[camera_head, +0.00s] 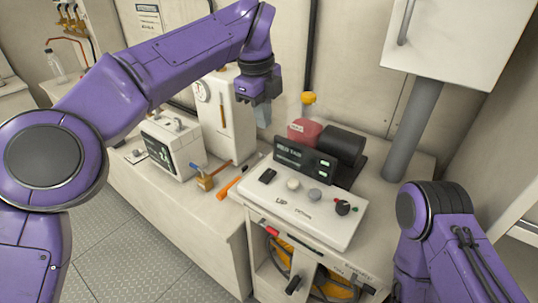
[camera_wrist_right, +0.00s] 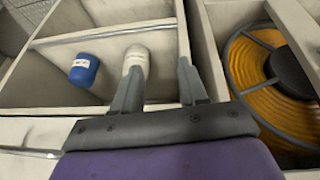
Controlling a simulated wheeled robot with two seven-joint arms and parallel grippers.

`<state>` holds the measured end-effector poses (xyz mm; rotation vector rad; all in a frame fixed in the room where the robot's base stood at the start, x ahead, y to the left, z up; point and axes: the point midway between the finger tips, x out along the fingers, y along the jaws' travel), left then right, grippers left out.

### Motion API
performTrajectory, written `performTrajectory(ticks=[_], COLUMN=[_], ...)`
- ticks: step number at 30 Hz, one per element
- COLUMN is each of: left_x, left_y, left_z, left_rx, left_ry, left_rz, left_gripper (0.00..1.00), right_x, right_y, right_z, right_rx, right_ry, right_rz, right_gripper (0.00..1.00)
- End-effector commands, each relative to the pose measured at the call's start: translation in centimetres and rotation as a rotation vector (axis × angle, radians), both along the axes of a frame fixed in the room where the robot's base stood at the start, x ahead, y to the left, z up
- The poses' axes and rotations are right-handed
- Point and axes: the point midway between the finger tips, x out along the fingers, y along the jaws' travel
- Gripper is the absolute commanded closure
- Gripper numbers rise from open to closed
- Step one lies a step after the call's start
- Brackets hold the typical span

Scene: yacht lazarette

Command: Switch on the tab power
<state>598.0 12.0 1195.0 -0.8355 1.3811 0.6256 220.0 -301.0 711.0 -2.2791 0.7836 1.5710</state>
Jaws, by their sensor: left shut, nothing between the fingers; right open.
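A white control panel (camera_head: 300,212) sits on the counter right of centre. It carries a black rocker switch (camera_head: 268,175), a pale round button (camera_head: 293,184), a grey round button (camera_head: 314,194) and a black knob (camera_head: 343,207) with small red and green spots beside it. A dark display (camera_head: 304,162) with lit text stands behind them. The labels are too small to read surely, so I cannot tell which control is the tab power. My left gripper (camera_head: 263,117) is shut and empty, above and behind the panel. My right gripper (camera_wrist_right: 160,66) is open and empty over a compartment.
A white instrument box (camera_head: 172,147) stands left of the panel, with an orange-handled tool (camera_head: 231,185) between. A red object (camera_head: 304,131) and a black one (camera_head: 343,145) stand behind the display. A grey post (camera_head: 412,128) rises at right. A blue can (camera_wrist_right: 84,70) lies in the compartment.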

Motion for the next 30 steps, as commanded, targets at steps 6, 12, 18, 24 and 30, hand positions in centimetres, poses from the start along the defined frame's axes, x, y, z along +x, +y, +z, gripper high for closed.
performTrajectory(ticks=[6, 12, 18, 24, 30], left_x=[0.0, 0.2, 0.6, 1.0, 1.5], left_y=[-0.2, -0.2, -0.4, -0.8, -1.0], left_z=[-0.2, -1.9, -5.9, -10.1, -13.0], left_rx=[0.004, 0.007, 0.008, 0.008, 0.007], left_ry=[0.001, 0.003, 0.003, 0.004, 0.001], left_rz=[-0.006, -0.006, -0.004, -0.005, -0.003], left_gripper=[1.00, 1.00, 1.00, 1.00, 1.00], right_x=[0.0, 0.0, 0.0, 0.0, 0.0], right_y=[0.0, 0.0, 0.0, 0.0, 0.0], right_z=[0.0, -0.1, 0.3, 1.2, 2.3], right_rx=[0.000, 0.000, 0.000, 0.000, 0.000], right_ry=[0.000, 0.000, 0.000, 0.000, 0.000], right_rz=[0.000, 0.000, 0.000, 0.000, 0.000], right_gripper=[0.57, 0.57, 0.57, 0.57, 0.57])
